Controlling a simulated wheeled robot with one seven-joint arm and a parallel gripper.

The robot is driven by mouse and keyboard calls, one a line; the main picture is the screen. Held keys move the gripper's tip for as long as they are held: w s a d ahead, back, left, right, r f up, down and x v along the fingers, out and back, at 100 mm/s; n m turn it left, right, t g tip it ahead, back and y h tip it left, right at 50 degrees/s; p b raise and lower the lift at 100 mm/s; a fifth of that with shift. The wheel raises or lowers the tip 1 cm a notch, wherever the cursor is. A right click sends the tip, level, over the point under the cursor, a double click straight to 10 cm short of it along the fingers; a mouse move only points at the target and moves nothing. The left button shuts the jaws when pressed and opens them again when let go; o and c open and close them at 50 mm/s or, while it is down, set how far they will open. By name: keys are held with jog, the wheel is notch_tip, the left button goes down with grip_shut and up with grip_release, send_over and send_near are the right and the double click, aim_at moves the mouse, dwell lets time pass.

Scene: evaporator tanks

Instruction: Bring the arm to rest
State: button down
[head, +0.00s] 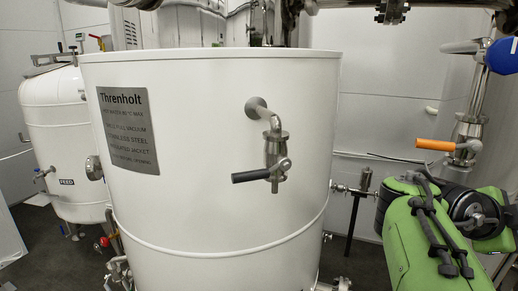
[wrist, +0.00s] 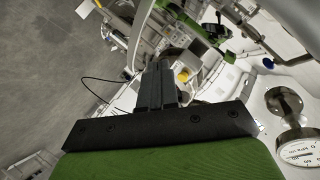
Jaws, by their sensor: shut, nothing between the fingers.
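My gripper (wrist: 162,70) shows in the wrist view, its dark fingers together and nothing between them. My green arm (head: 425,240) is at the lower right in the head view, folded to the right of the big white tank (head: 215,215). The fingertips are not clearly visible in the head view. In the wrist view, the gripper points over blurred pipes and fittings; I cannot tell how far away they are.
The white tank carries a valve with a black handle (head: 252,175). An orange-handled valve (head: 435,144) stands close above my arm. A smaller white tank (head: 60,120) is at the left. A pressure gauge (wrist: 298,150) is at the wrist view's lower right. Grey floor (wrist: 50,60) lies at its left.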

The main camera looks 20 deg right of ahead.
jog(key=w+a+f+n+t+y, duration=0.3)
jog(key=w+a+f+n+t, duration=0.1)
jog(key=a+n, duration=0.5)
jog(key=w+a+f+n+t+y, duration=0.4)
jog(key=a+n, duration=0.2)
jog(key=a, duration=0.6)
jog(key=s+a+f+n+y, duration=0.3)
jog(key=a+f+n, duration=0.1)
jog(key=a+n, duration=0.3)
jog(key=s+a+f+n+y, duration=0.3)
jog(key=a+n, duration=0.3)
jog(key=a, duration=0.4)
jog(key=shift+s+a+f+n+g, duration=0.35)
jog(key=shift+s+f+n+g, duration=0.1)
jog(key=shift+f, duration=0.45)
